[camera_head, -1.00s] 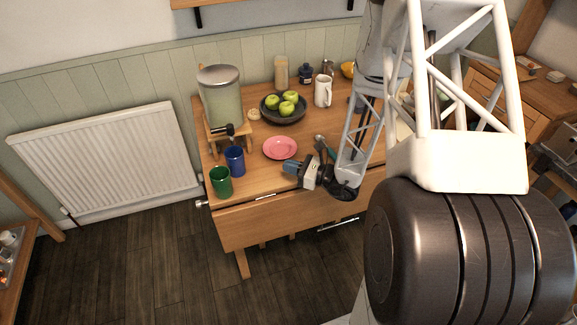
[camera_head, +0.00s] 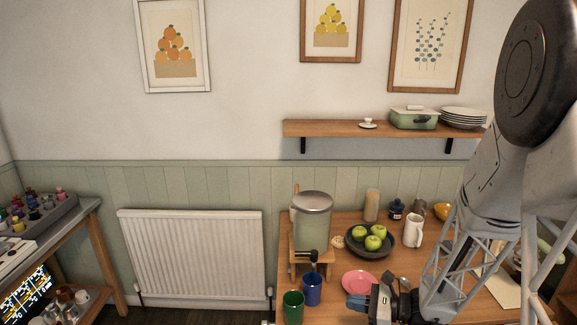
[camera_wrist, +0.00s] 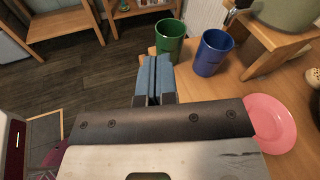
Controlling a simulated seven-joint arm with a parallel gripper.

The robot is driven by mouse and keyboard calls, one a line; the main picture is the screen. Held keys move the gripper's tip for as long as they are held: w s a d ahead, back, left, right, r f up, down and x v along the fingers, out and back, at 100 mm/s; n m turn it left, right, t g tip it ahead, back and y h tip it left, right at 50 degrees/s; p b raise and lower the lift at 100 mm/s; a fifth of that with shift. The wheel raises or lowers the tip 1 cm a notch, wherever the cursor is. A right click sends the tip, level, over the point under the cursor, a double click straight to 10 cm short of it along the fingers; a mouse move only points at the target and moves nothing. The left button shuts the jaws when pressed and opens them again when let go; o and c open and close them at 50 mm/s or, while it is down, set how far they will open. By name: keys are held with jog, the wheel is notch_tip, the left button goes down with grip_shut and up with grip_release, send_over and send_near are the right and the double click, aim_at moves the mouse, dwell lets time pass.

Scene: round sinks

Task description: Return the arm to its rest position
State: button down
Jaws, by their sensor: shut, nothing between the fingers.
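My gripper (camera_wrist: 154,80) is shut and empty, its blue-grey fingertips pressed together in the wrist view. In the head view my gripper (camera_head: 360,300) hangs over the front part of the wooden table, at the lower edge of the picture. My arm comes down to it from the upper right. In the wrist view the fingers point towards the table's edge and the floor beyond, just left of a green cup (camera_wrist: 170,37) and a blue cup (camera_wrist: 212,53). A pink plate (camera_wrist: 271,122) lies to the right of the gripper body.
The table (camera_head: 330,312) also holds a drink dispenser (camera_head: 312,222) on a wooden stand, a dark bowl (camera_head: 370,242) of green apples and a white mug (camera_head: 413,231). A wall shelf (camera_head: 340,129) is above. A radiator (camera_head: 192,255) stands left; open floor shows near it.

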jog(key=s+a+r+n+g+h, duration=0.2)
jog(key=s+r+n+g+h, duration=0.1)
jog(key=s+r+n, duration=0.25)
jog(key=s+a+r+n+g+h, duration=0.3)
jog(key=s+r+n+g, duration=0.15)
jog(key=s, duration=0.25)
jog(key=s+d+r+n+t+h, duration=0.4)
jog(key=s+d+r+n+h, duration=0.2)
jog(key=s+r+n+h, duration=0.3)
notch_tip(320, 180, up, 3)
jog(key=s, duration=0.2)
jog(key=shift+s, duration=0.3)
